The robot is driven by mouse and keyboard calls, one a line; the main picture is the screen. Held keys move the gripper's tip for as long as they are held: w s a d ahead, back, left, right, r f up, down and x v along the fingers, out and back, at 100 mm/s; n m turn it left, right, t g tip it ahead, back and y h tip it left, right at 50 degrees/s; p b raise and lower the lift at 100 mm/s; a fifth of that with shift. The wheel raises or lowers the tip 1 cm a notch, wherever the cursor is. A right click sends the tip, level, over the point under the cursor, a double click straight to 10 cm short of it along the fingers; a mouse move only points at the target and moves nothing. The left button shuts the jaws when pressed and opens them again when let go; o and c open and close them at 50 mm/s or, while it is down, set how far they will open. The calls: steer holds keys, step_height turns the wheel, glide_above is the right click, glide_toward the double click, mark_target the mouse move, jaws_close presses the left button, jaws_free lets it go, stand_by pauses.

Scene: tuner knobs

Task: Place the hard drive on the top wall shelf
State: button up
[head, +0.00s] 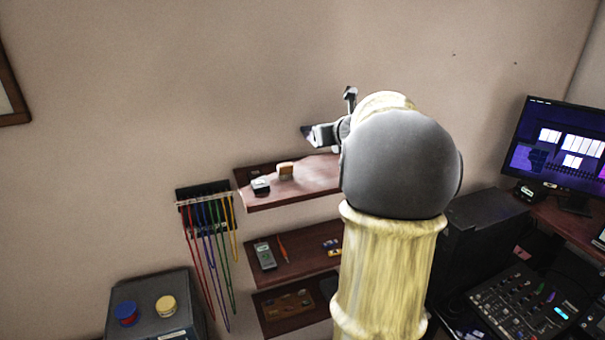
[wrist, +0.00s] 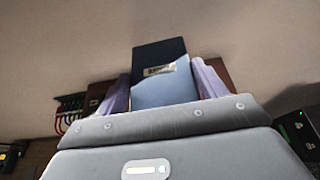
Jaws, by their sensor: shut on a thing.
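The hard drive (wrist: 160,88) is a dark blue and light blue slab with a small label. It sits between the two pale purple fingers of my gripper (wrist: 162,80) in the wrist view, and the fingers are shut on it. In the head view my gripper (head: 322,134) appears above the top wall shelf (head: 300,192), pointing left. Only a small dark end of what it holds shows there. My arm hides the right part of the top shelf. I see no contact between the drive and the shelf.
A small black and white item (head: 261,186) and a tan block (head: 285,171) occupy the top shelf's left part. Its bare middle is clear. A cable rack (head: 203,190) hangs at left. Lower shelves (head: 292,268) hold small items. A monitor (head: 560,150) stands right.

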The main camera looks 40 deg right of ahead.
steer(key=b, duration=0.2)
glide_above(324, 176)
steer(key=shift+f, duration=3.1)
steer(key=shift+f, duration=1.85)
steer(key=shift+f+b, duration=0.15)
steer(key=shift+b, duration=0.15)
steer(key=o, duration=1.1)
